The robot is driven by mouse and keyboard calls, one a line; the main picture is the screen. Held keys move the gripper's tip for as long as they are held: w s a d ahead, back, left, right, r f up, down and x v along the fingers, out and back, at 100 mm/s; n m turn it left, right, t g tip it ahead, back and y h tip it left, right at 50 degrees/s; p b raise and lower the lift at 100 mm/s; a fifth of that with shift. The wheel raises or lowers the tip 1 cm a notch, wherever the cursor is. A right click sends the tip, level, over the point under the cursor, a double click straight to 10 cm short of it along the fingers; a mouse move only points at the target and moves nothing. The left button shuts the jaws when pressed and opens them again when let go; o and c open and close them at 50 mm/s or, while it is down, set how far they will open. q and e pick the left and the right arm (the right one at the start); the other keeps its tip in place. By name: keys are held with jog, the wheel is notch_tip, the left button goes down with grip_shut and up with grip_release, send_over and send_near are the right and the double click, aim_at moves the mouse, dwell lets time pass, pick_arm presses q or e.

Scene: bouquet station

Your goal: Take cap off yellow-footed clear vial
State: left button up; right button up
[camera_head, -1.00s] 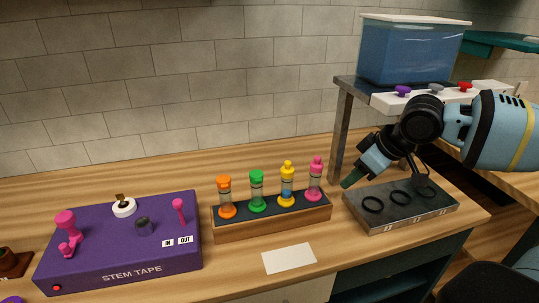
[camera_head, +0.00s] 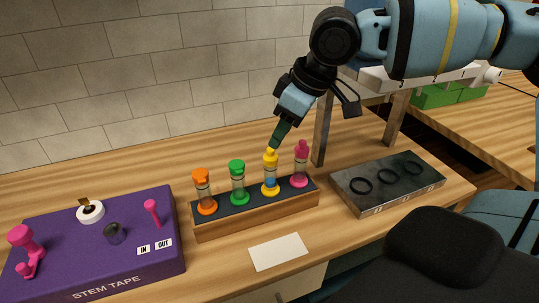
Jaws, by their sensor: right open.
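The yellow-footed clear vial (camera_head: 270,182) stands upright in the wooden rack, with some blue in its lower part. Its yellow cap (camera_head: 270,157) is on top. My right gripper (camera_head: 279,136) is open, with its dark green fingertips just above and slightly right of the yellow cap. I cannot tell whether they touch the cap. The orange vial (camera_head: 205,205), green vial (camera_head: 239,195) and pink vial (camera_head: 300,179) stand capped in the same rack (camera_head: 258,217). My left gripper is not in view.
A purple STEM TAPE box (camera_head: 90,250) with pink posts is at the left. A metal tray with black rings (camera_head: 405,205) is at the right, near shelf posts (camera_head: 322,130). A white card (camera_head: 278,251) lies in front of the rack.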

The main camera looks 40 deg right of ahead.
aim_at(271, 154)
jog(key=shift+w+x, duration=0.1)
jog(key=shift+x, duration=1.15)
jog(key=shift+w+x, duration=0.15)
jog(key=shift+x, duration=1.15)
jog(key=shift+d+r, duration=0.1)
grip_shut()
